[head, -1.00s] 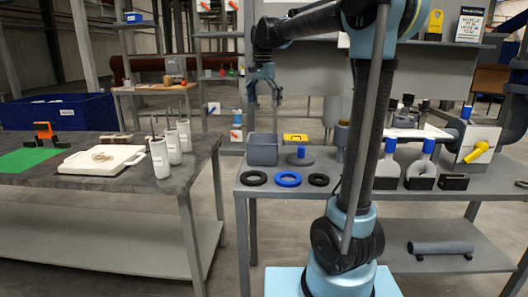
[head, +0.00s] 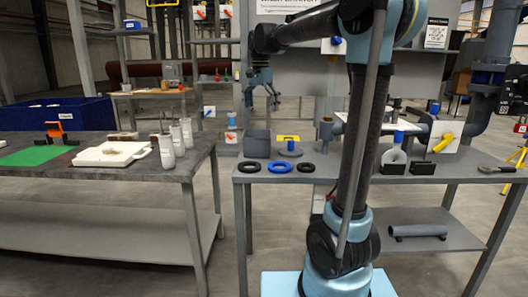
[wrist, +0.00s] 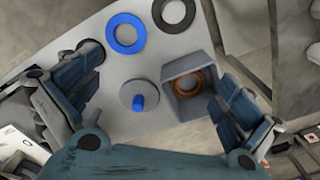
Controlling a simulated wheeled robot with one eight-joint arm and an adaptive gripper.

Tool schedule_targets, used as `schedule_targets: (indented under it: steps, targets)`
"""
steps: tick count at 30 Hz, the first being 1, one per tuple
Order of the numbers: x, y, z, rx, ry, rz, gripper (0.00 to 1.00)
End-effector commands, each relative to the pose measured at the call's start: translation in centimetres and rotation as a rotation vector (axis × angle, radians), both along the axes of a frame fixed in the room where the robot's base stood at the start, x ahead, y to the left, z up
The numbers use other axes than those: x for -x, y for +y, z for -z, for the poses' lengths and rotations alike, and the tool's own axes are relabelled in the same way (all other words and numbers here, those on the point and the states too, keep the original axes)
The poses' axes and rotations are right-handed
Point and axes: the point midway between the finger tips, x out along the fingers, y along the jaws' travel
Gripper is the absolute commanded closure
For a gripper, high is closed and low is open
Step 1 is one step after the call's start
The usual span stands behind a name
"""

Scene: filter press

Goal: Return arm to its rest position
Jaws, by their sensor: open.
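My arm is bent, rising from its light-blue base and reaching away over the right-hand table (head: 330,172). My gripper (head: 262,98) hangs above the table's left end in the head view, with nothing between its fingers. In the wrist view my gripper (wrist: 155,95) is spread wide and empty. Below it are a grey bin (wrist: 205,60) with a brownish ring inside, a grey disc with a blue knob (wrist: 138,97), a blue ring (wrist: 125,33) and a black ring (wrist: 174,12). No finger visibly touches them.
A dark table (head: 95,180) on the left carries a green mat (head: 38,156), a white tray (head: 112,154) and several white canisters (head: 179,138). A yellow-handled valve (head: 443,141) stands on the right-hand table. Floor shows between the tables.

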Motion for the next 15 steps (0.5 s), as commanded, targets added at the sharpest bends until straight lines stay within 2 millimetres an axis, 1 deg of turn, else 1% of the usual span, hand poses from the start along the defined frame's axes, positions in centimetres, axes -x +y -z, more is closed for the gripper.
schedule_targets:
  steps: [8, 11, 15]
  targets:
    - [2.5, -2.1, 1.1, -0.005, -0.016, -0.062, 0.0]
    - [3.5, -3.2, 1.6, -0.006, -0.022, -0.085, 0.0]
    - [5.6, -5.3, 2.8, -0.008, -0.034, -0.129, 0.0]
